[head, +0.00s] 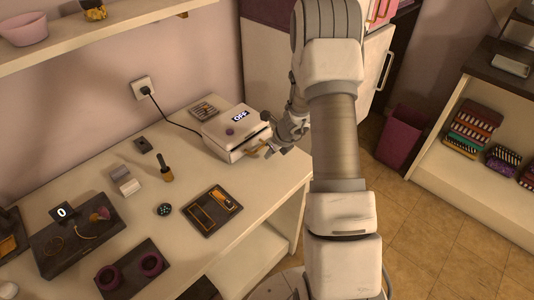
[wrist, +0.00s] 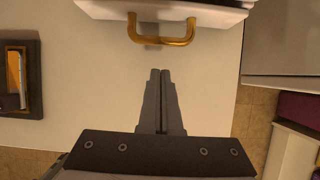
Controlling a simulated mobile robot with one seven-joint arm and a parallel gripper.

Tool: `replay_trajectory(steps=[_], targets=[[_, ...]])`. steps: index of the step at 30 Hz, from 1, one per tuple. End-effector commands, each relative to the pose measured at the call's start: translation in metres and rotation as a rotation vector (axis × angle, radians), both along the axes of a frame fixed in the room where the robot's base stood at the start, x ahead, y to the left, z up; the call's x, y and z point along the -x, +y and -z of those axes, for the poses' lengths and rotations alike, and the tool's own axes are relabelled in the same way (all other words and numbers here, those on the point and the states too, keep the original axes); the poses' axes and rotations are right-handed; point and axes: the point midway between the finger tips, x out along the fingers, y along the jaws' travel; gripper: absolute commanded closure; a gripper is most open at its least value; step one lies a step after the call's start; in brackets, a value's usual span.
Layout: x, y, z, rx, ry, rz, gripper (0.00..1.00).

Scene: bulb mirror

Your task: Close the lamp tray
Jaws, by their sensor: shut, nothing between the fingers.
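The lamp unit (head: 232,122) is a white box with an "OFF" display and a purple knob on top, near the back edge of the table. Its tray (wrist: 190,12) shows as a white front with a gold U-shaped handle (wrist: 161,40) at the top of the wrist view. In the head view a dark gap runs above the tray front; how far the tray sticks out is hard to tell. My gripper (wrist: 159,72) is shut and empty, in front of the handle and apart from it. In the head view my gripper (head: 270,151) is beside the box's front, partly hidden by my arm.
A dark tray with gold pieces (head: 212,209) lies on the table in front of the unit. A brown-handled brush (head: 167,173), a scale (head: 75,235) and purple rings (head: 108,277) stand further left. A black cable (head: 178,122) runs to the wall socket. The table's right edge is close.

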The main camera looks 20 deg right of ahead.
Motion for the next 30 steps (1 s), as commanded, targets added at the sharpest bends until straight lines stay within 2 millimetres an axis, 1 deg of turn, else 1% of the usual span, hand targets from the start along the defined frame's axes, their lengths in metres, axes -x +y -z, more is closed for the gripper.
replay_trajectory(steps=[5, 6, 7, 12, 15, 18, 21, 28, 30], targets=[[0.004, -0.009, 0.004, 0.002, 0.0, -0.003, 1.0], [0.006, -0.011, 0.002, 0.002, -0.001, -0.003, 1.0], [0.008, -0.012, -0.012, 0.003, -0.003, -0.004, 1.0], [0.025, -0.017, -0.048, 0.003, -0.003, -0.005, 1.0], [0.033, -0.02, -0.064, 0.003, -0.002, -0.004, 1.0], [0.039, -0.023, -0.076, 0.002, -0.001, -0.004, 1.0], [0.043, -0.024, -0.084, 0.002, -0.001, -0.004, 1.0], [0.046, -0.024, -0.088, 0.002, -0.001, -0.008, 1.0], [0.045, -0.021, -0.093, 0.008, -0.008, -0.031, 1.0]])
